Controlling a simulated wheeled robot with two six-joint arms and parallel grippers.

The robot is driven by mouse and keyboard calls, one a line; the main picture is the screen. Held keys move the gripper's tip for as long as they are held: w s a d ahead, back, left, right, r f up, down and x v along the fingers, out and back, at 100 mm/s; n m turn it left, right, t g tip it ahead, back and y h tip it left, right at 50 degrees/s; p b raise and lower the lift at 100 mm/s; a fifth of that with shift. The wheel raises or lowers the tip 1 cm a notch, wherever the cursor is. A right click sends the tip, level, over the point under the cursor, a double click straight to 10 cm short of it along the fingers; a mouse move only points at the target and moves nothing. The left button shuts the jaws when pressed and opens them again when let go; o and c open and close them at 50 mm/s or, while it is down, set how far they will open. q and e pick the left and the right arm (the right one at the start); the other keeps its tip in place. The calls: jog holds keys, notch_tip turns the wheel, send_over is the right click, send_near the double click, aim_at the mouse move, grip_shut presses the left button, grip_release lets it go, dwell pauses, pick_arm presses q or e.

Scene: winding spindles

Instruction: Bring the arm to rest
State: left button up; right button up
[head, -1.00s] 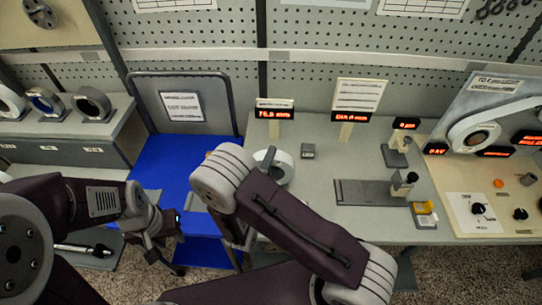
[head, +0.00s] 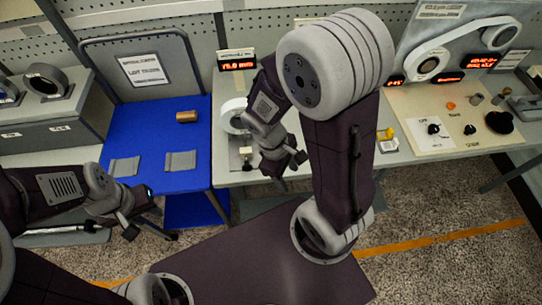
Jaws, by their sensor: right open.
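My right arm is folded upward, with its large grey elbow in front of the back wall. My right gripper (head: 284,172) points down over the front edge of the grey bench (head: 225,172); it is open, with nothing seen between its fingers. My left gripper (head: 147,231) is low at the left, in front of the blue surface (head: 150,140), over the floor; its fingers look apart and empty. A copper-coloured spool (head: 187,116) lies on the blue surface. A white ring (head: 231,113) on the grey bench is partly hidden by my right forearm.
Two grey pads (head: 124,167) lie on the blue surface. A grey stand with dark rings (head: 48,81) is at the left. A control panel with knobs (head: 460,115) is at the right. My right elbow hides part of the bench. Open speckled floor (head: 430,220) lies in front.

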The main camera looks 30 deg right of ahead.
pick_arm(q)
jog(key=shift+a, duration=0.25)
pick_arm(e)
jog(key=w+m+t, duration=0.1)
jog(key=m, duration=0.1)
jog(key=w+a+r+m+t+y, duration=0.1)
jog(key=w+m, duration=0.1)
jog(key=m, duration=0.1)
jog(key=w+a+r+m+t+y, duration=0.1)
jog(key=m, duration=0.1)
jog(key=shift+w+a+r+m, duration=0.25)
jog(key=shift+w+m, duration=0.05)
jog(key=shift+m, duration=0.1)
jog(key=shift+d, duration=0.1)
